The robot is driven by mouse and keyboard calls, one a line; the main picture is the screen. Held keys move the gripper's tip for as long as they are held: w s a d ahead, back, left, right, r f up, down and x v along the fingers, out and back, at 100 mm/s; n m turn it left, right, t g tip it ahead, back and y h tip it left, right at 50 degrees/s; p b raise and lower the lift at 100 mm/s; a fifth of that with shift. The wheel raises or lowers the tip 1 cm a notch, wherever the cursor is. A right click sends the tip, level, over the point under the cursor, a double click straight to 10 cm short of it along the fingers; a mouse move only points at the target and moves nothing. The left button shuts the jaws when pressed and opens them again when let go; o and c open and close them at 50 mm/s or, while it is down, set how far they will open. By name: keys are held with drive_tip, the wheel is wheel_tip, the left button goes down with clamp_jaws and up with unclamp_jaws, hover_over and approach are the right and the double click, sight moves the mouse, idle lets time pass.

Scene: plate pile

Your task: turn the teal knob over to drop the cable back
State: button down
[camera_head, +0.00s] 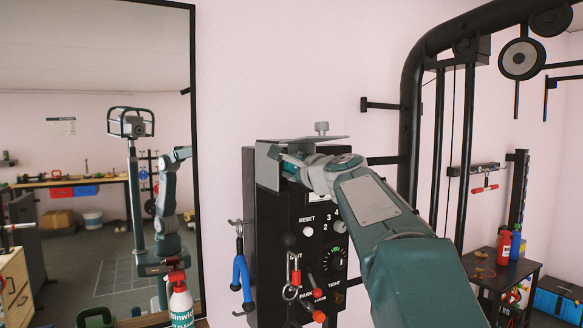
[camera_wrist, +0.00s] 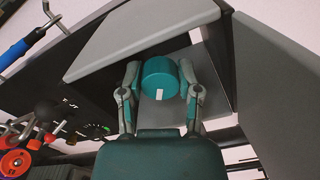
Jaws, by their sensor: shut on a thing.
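The teal knob (camera_wrist: 160,73) is round, with a small white mark low on its face, in the middle of the wrist view. My gripper (camera_wrist: 160,80) has one finger on each side of the knob and is shut on it. In the head view my gripper (camera_head: 291,166) reaches under a grey plate at the top of the black machine box (camera_head: 249,205), and the knob is mostly hidden there. Thin dark cables (camera_head: 451,150) hang in the frame at the right; I cannot tell which one belongs to the knob.
The grey cover plate (camera_head: 320,138) sits close above my gripper. A black rack post (camera_head: 411,110) stands to the right. A mirror (camera_head: 100,60) is at left.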

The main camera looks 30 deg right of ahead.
drive_tip(key=shift+w+f, duration=0.1)
drive_tip(key=shift+f, duration=0.3)
drive_tip(key=c, duration=0.6)
unclamp_jaws()
drive_tip(key=shift+r, duration=0.1)
drive_tip(key=shift+r, duration=0.1)
drive_tip(key=shift+s, duration=0.35)
drive_tip(key=s, duration=1.1)
drive_tip(key=shift+s+d, duration=0.15)
drive_tip(key=shift+d, duration=0.05)
